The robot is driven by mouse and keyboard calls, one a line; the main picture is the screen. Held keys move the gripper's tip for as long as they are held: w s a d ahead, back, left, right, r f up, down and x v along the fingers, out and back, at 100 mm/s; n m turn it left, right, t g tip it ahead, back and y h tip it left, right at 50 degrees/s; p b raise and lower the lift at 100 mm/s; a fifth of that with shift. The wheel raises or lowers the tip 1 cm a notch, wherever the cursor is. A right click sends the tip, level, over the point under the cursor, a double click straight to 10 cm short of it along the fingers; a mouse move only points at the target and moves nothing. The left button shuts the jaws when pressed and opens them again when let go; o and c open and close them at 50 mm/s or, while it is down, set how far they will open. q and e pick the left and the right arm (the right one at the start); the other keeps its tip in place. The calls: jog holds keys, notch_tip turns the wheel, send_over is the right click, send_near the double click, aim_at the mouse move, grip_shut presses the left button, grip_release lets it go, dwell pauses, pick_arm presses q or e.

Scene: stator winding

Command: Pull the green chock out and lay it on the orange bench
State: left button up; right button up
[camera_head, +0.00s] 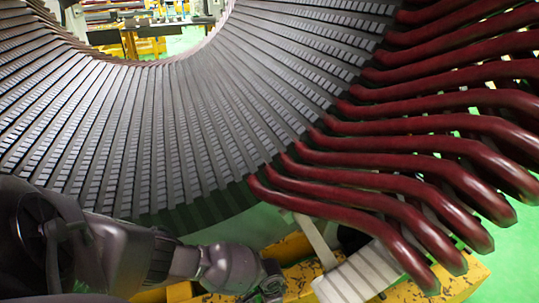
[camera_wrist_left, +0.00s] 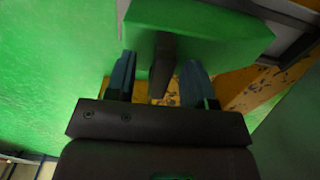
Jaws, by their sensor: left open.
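The green chock (camera_wrist_left: 200,32) is a flat-faced green block at the top of the left wrist view. A dark upright tab (camera_wrist_left: 163,65) stands out from it. My left gripper (camera_wrist_left: 159,76) is open, with one blue finger on each side of the tab and visible gaps between. In the head view my left gripper (camera_head: 272,281) is low in the middle, below the stator's lower edge; I cannot pick out the chock there. Worn orange-yellow surfaces, apparently the orange bench (camera_head: 292,249), show beneath the coils and in the left wrist view (camera_wrist_left: 250,88). My right gripper is out of view.
The big grey slotted stator ring (camera_head: 180,130) fills the head view's upper left. Several dark red coil bars (camera_head: 430,160) jut out to the right, above a pale ribbed part (camera_head: 360,278). Green floor (camera_head: 510,270) is clear at the lower right.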

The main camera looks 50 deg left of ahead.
pick_arm(q)
jog(key=shift+r, duration=0.1)
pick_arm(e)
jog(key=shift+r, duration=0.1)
pick_arm(q)
jog(key=shift+w+r, duration=0.1)
jog(key=shift+r, duration=0.25)
jog(key=r, duration=0.1)
jog(key=r+p, duration=0.1)
jog(key=r, duration=0.1)
jog(key=r+p, duration=0.1)
jog(key=shift+w+r, duration=0.25)
jog(key=shift+r, duration=0.15)
notch_tip(320, 180, up, 4)
jog(key=shift+s+f+p, duration=0.1)
jog(key=shift+s+p, duration=0.05)
jog(key=shift+p, duration=0.9)
jog(key=shift+s+r, duration=0.2)
jog(key=shift+r, duration=0.45)
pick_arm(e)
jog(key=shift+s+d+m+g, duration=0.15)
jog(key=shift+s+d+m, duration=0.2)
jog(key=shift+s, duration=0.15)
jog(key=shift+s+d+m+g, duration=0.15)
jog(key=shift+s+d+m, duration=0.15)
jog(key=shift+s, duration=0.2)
